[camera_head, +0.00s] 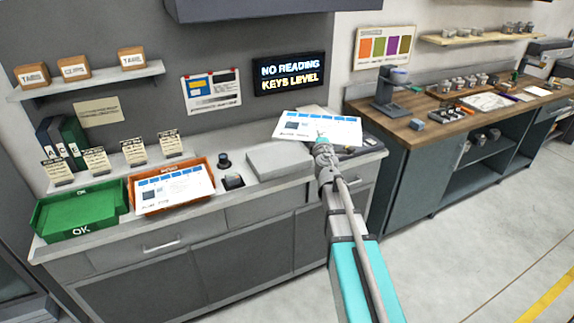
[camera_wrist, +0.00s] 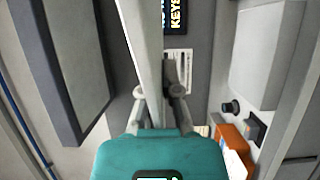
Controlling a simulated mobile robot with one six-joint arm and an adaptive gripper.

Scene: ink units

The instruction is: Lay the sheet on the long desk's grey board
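A white printed sheet (camera_head: 318,127) with a blue row of boxes is at the end of my arm, above the right part of the long desk (camera_head: 232,197). My gripper (camera_head: 322,146) is shut on its near edge. In the wrist view the sheet (camera_wrist: 147,50) shows nearly edge-on as a pale strip running out from between the fingers of my gripper (camera_wrist: 160,92). The grey board (camera_head: 280,159), a flat light slab, lies bare on the desk, left of and below the held sheet. It also shows in the wrist view (camera_wrist: 268,50).
An orange tray (camera_head: 196,206) holds another printed sheet (camera_head: 172,189). A green OK tray (camera_head: 80,213) stands left of it. Dark items lie behind the held sheet.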

